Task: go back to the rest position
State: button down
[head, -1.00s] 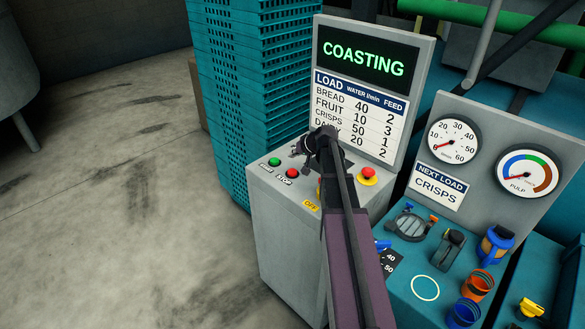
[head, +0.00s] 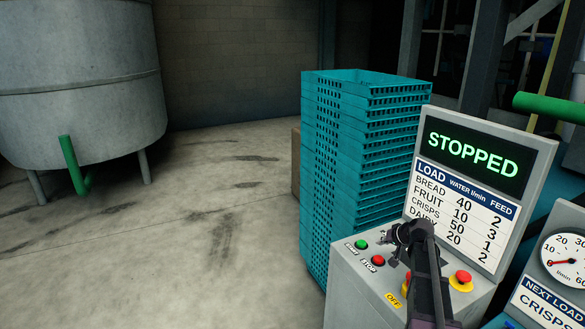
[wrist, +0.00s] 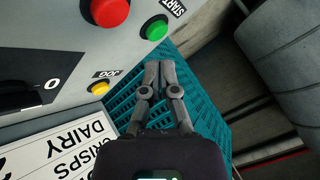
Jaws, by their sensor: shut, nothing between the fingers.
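My gripper (head: 393,256) is over the top of the grey control box (head: 345,270), in front of the upright panel. In the wrist view my gripper (wrist: 160,66) has its two fingers together, with nothing between them. The green START button (head: 361,244) and the red STOP button (head: 378,260) lie left of it in the head view. In the wrist view the green button (wrist: 155,28) is just beyond the fingertips, apart from them. The display (head: 471,153) reads STOPPED in green. My arm hides part of the box top.
A tall stack of teal crates (head: 335,165) stands behind the box. A red emergency button (head: 461,278) on yellow is right of my arm. A grey tank (head: 80,85) stands at the far left. Open concrete floor (head: 200,255) lies left of the box.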

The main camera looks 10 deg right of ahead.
jog(key=s+a+f+n+g+h, duration=0.2)
jog(key=s+a+g, duration=0.2)
jog(key=s+a, duration=0.7)
jog(key=s+a+f+n+g+h, duration=0.1)
jog(key=s+a+f+g+h, duration=0.1)
jog(key=s+a, duration=0.9)
jog(key=s+f+g, duration=0.1)
jog(key=s+g, duration=0.1)
jog(key=s, duration=0.1)
jog(key=shift+a+f+n, duration=0.15)
jog(key=shift+f+n, duration=0.1)
jog(key=shift+n, duration=0.15)
